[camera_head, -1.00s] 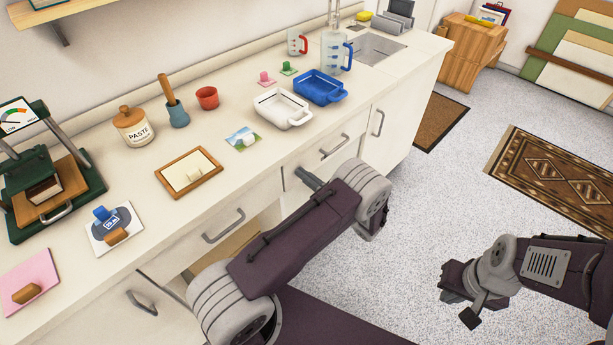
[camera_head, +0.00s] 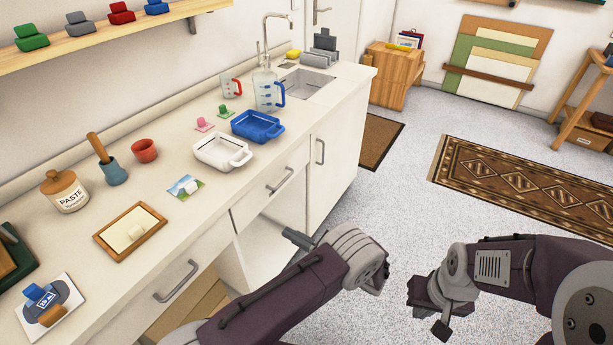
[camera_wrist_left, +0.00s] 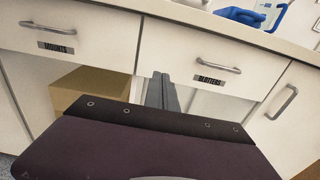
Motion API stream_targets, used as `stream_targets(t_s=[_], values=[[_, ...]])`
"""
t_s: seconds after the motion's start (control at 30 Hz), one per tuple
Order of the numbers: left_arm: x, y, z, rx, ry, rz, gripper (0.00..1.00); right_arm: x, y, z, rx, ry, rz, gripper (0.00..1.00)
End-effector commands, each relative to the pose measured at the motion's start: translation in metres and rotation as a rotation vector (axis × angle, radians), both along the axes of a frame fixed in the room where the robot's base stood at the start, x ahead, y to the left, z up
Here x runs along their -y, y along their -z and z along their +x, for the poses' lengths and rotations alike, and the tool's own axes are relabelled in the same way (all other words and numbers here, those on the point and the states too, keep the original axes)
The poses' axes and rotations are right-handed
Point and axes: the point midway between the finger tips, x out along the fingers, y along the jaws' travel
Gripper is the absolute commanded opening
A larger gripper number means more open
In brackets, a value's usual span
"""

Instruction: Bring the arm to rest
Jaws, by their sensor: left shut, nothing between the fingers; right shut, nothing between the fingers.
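My left arm comes in from the bottom of the head view, dark purple with a grey wrist. Its gripper (camera_head: 298,238) points at the cabinet front below the counter. In the left wrist view the narrow grey fingers (camera_wrist_left: 162,92) are together with nothing between them, in front of the cabinet between two drawers. My right arm comes in from the right of the head view. Its gripper (camera_head: 441,328) hangs over the speckled floor, shut and empty. Neither gripper touches anything that I can see.
The counter (camera_head: 215,205) holds a paste jar (camera_head: 65,192), a white tray (camera_head: 220,152), a blue tray (camera_head: 258,126) and a wooden frame (camera_head: 130,232). Drawer handles (camera_head: 177,281) stick out near my left arm. The floor (camera_head: 400,205) by the patterned rug (camera_head: 520,180) is clear.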

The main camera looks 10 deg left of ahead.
Motion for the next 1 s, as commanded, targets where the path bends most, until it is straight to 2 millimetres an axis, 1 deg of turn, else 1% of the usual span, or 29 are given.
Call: stream_targets(t_s=[0.07,0.13,0.17,0.23,0.27,0.3,0.33,0.4,0.47,0.5,0.6,0.7,0.77,0.9,0.93,1.0], values=[[0.0,0.0,0.0,0.0,0.0,0.0,0.0,0.0,0.0,0.0,0.0,0.0,0.0,0.0],[-0.004,-0.001,-0.002,-0.001,-0.02,-0.021,0.0,0.0,0.0,0.0,0.0,0.0,0.0,0.0],[-0.009,-0.002,-0.004,-0.001,-0.043,-0.048,0.0,0.0,0.0,0.0,0.0,0.0,0.0,0.0],[-0.029,-0.004,-0.017,-0.001,-0.145,-0.16,0.0,0.0,0.0,0.0,0.0,0.0,0.0,0.0],[-0.039,-0.005,-0.027,0.007,-0.211,-0.232,0.0,0.0,0.0,0.0,0.0,0.0,0.0,0.0],[-0.052,-0.004,-0.044,0.024,-0.311,-0.344,0.0,0.0,0.0,0.0,0.0,0.0,0.0,0.0],[-0.06,-0.004,-0.059,0.046,-0.395,-0.438,0.0,0.0,0.0,0.0,0.0,0.0,0.0,0.0],[-0.067,-0.003,-0.094,0.127,-0.592,-0.656,0.0,0.0,0.0,0.0,0.0,0.0,0.0,0.0],[-0.064,-0.003,-0.119,0.223,-0.748,-0.829,0.0,0.0,0.0,0.0,0.0,0.0,0.0,0.0],[-0.059,-0.004,-0.132,0.294,-0.841,-0.932,0.0,0.0,0.0,0.0,0.0,0.0,0.0,0.0],[-0.044,-0.009,-0.152,0.484,-1.039,-1.145,0.0,0.0,0.0,0.0,0.0,0.0,0.0,0.0],[-0.032,-0.017,-0.159,0.682,-1.195,-1.31,0.0,0.0,0.0,0.0,0.0,0.0,0.0,0.0],[-0.027,-0.023,-0.16,0.805,-1.275,-1.394,0.0,0.0,0.0,0.0,0.0,0.0,0.0,0.0],[-0.024,-0.039,-0.157,1.116,-1.432,-1.556,0.0,0.0,0.0,0.0,0.0,0.0,0.0,0.0],[-0.024,-0.059,-0.156,1.125,-1.437,-1.56,0.0,0.0,-0.019,0.0,-0.001,0.0,0.0,0.0],[-0.023,-0.087,-0.156,1.11,-1.432,-1.555,0.0,0.0,-0.048,0.0,0.0,0.0,0.0,0.0]])
